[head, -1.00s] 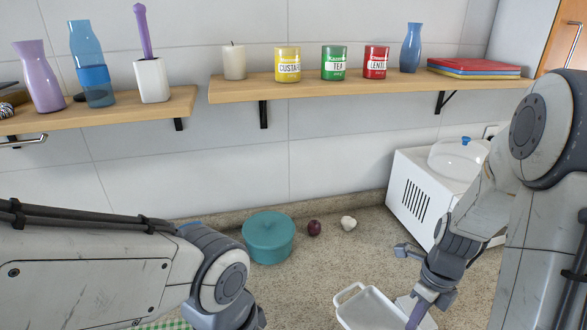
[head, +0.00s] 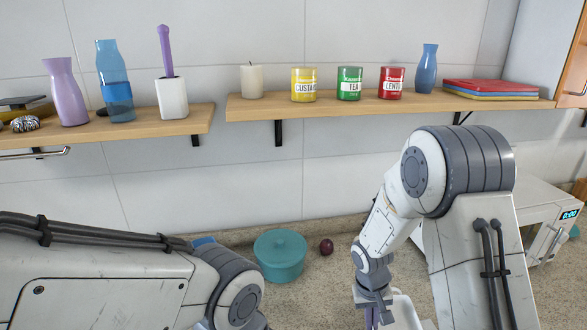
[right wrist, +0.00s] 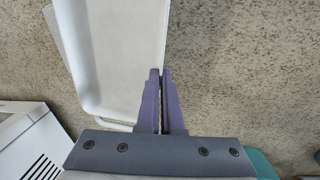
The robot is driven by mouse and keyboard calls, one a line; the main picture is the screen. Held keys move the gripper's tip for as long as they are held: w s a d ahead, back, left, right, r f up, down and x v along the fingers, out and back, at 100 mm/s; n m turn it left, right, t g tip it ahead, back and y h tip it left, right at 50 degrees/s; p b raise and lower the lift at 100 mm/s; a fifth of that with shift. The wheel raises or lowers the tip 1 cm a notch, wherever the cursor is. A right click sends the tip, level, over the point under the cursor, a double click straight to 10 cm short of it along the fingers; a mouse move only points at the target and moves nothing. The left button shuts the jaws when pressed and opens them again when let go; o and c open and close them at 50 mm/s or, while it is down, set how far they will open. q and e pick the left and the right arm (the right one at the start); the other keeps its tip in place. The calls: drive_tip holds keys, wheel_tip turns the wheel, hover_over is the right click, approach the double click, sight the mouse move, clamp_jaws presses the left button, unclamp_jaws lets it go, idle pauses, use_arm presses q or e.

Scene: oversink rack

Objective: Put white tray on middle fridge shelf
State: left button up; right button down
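The white tray (head: 404,312) shows at the bottom of the head view, partly cut off and partly behind my right gripper. In the right wrist view the tray (right wrist: 122,50) fills the upper middle, with a handle at its lower end. My right gripper (head: 373,318) has its purple fingers close together at the tray's side rim; it also shows in the right wrist view (right wrist: 160,75). It looks shut on that rim, though the contact is small. My left arm enters from the left; its gripper is below the frame. No fridge shelf is in view.
A teal pot (head: 281,256) and an onion (head: 326,247) stand on the speckled counter (head: 315,285). A white microwave (head: 545,222) is at right, partly behind my right arm. Wall shelves (head: 390,104) above hold tins, vases and cutting boards.

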drive_tip(key=s+f, duration=0.1)
drive_tip(key=f, duration=0.1)
drive_tip(key=s+f, duration=0.1)
drive_tip(key=s, duration=0.1)
drive_tip(key=shift+s+a+f, duration=0.1)
drive_tip(key=shift+f, duration=0.25)
drive_tip(key=w+r, duration=0.4)
drive_tip(key=r, duration=0.1)
